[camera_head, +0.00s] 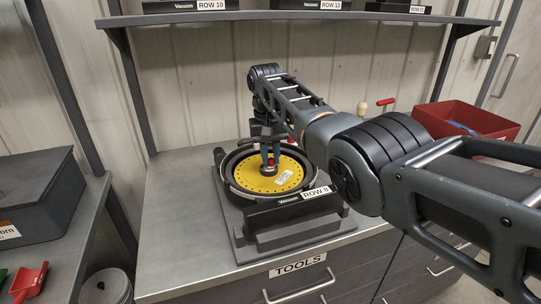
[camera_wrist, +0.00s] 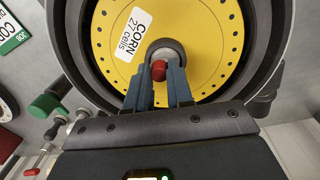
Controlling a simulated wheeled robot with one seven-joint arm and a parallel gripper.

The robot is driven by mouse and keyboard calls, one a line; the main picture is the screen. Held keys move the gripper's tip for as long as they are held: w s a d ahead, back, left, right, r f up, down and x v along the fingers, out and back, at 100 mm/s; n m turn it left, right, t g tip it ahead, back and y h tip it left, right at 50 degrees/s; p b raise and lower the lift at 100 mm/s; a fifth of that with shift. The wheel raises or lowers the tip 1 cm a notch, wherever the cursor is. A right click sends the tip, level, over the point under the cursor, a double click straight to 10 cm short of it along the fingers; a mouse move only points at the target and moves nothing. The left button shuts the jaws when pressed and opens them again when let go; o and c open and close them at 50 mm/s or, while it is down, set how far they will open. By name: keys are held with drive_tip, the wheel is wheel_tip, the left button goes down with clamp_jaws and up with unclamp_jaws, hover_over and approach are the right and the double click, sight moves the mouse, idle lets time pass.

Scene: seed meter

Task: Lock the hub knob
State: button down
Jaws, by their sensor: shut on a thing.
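The yellow seed plate (camera_head: 245,178), labelled "CORN 27 cells" in the wrist view (camera_wrist: 110,60), lies flat in the round black meter housing (camera_head: 232,187). The hub knob (camera_wrist: 158,70) at the plate's centre shows a red grip in front of a dark round hub (camera_wrist: 173,45). My gripper (camera_wrist: 160,80) reaches down over the plate, its two blue-grey fingers shut on the red knob. In the head view my gripper (camera_head: 269,160) hides most of the knob. I cannot tell whether the knob is locked.
The meter stands on a grey base on the bench (camera_head: 180,230), with a "ROW 8" label in front. A red bin (camera_head: 440,115) is at the right, and a dark box (camera_head: 40,190) at the far left. A shelf (camera_head: 290,16) hangs above.

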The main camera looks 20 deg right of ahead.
sight(269, 160)
idle(0.3)
drive_tip(key=c, duration=1)
unclamp_jaws()
drive_tip(key=shift+r, duration=0.1)
drive_tip(key=r, duration=0.3)
drive_tip(key=r+b, duration=0.1)
drive_tip(key=r, duration=0.3)
drive_tip(key=shift+a+r, duration=0.2)
drive_tip(key=shift+r, duration=0.1)
